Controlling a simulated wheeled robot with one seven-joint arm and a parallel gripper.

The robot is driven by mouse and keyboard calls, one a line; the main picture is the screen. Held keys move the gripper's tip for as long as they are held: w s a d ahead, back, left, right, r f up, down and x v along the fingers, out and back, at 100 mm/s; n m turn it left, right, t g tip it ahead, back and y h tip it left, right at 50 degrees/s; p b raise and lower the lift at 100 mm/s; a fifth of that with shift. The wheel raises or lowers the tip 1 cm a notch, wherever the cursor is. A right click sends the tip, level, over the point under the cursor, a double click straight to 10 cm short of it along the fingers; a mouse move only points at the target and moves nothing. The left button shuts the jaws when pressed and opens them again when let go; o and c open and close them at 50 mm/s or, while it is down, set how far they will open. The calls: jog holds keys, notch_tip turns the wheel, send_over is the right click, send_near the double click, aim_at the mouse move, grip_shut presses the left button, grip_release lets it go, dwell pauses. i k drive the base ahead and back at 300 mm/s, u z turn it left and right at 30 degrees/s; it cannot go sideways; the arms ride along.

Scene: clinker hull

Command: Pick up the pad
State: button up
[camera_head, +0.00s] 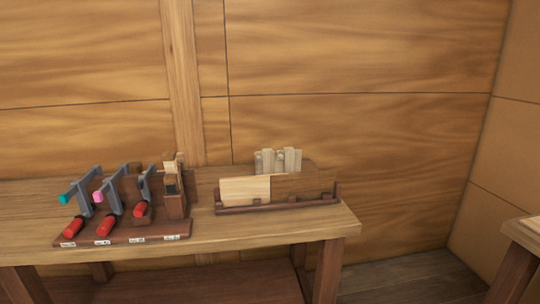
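No thing in view is clearly marked as the pad, and I cannot tell which piece it is. A dark wooden rack (275,206) stands at the right end of the workbench. It holds a pale flat wooden piece (244,190) at the front left and a browner flat piece (305,185) beside it. Pale upright pieces (278,160) rise behind them, their lower parts hidden. My gripper is not in view.
The wooden workbench (240,232) stands against a plank wall. A dark board (125,236) on its left holds clamps (108,190) with red handles and a wooden block tool (174,200). Another table corner (525,235) shows at right. Floor between is clear.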

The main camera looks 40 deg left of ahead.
aim_at(288, 154)
jog(key=u, duration=0.6)
jog(key=i, duration=0.95)
jog(key=u, duration=0.85)
jog(key=i, duration=0.35)
jog(key=u, duration=0.2)
